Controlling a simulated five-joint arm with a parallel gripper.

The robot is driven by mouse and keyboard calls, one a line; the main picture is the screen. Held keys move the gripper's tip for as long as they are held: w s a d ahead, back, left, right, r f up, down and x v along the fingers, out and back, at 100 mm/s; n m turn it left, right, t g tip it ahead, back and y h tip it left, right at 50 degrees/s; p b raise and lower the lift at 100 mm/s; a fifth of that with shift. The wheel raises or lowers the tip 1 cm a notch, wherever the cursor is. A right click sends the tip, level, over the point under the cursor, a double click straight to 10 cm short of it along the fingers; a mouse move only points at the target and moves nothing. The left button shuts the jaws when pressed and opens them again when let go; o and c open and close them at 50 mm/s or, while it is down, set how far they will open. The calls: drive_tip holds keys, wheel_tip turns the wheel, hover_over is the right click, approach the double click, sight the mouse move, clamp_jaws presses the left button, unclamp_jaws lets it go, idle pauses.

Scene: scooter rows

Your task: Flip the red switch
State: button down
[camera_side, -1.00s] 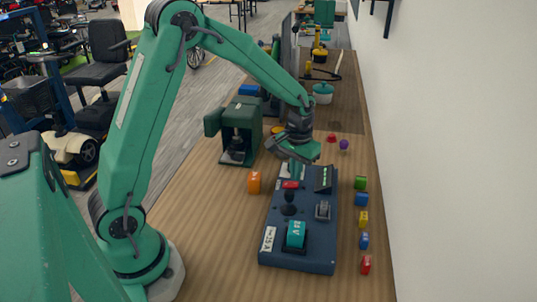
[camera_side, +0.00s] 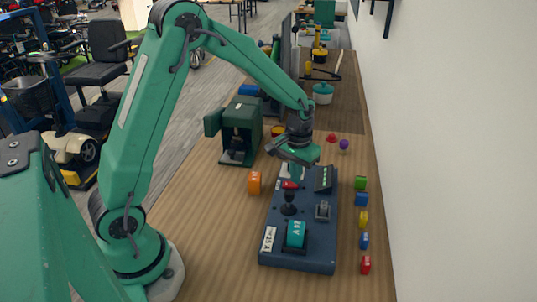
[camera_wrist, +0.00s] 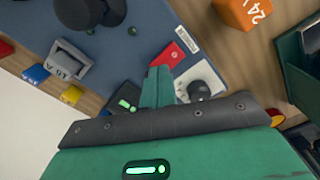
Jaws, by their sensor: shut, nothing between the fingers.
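The red switch (camera_side: 290,184) is a small red rocker at the far end of the dark blue panel (camera_side: 279,245). In the wrist view the red switch (camera_wrist: 172,54) lies just beyond my fingertips. My gripper (camera_side: 292,173) points down over the far end of the panel, right at the switch. In the wrist view my gripper (camera_wrist: 158,74) has its green fingers together and empty, with their tips at the switch's near edge. I cannot tell for sure whether they touch it. In the side view the switch looks tilted, its far part partly hidden by my gripper.
The panel also carries a black joystick (camera_side: 288,205), a teal rocker (camera_side: 296,234), a grey toggle (camera_side: 322,210) and a display with green lights (camera_side: 323,179). An orange block (camera_side: 254,182) stands left of it. Several small coloured blocks line its right side. A green press (camera_side: 240,130) stands behind left.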

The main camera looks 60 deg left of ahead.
drive_tip(key=shift+f, duration=0.55)
idle(0.4)
drive_tip(key=shift+r, duration=3.55)
drive_tip(key=shift+r, duration=0.1)
drive_tip(key=s+r+m+t, duration=0.1)
drive_tip(key=s+r+t, duration=0.1)
drive_tip(key=s+r, duration=0.2)
drive_tip(key=s+d+r+m+t, duration=0.1)
drive_tip(key=s+r, duration=0.3)
drive_tip(key=s, duration=0.6)
drive_tip(key=s+d+r+m+t, duration=0.1)
drive_tip(key=s+r+t, duration=0.1)
drive_tip(key=s+r, duration=0.2)
drive_tip(key=shift+s+d+t, duration=0.25)
drive_tip(key=shift+s+t, duration=0.05)
drive_tip(key=shift+s, duration=1.25)
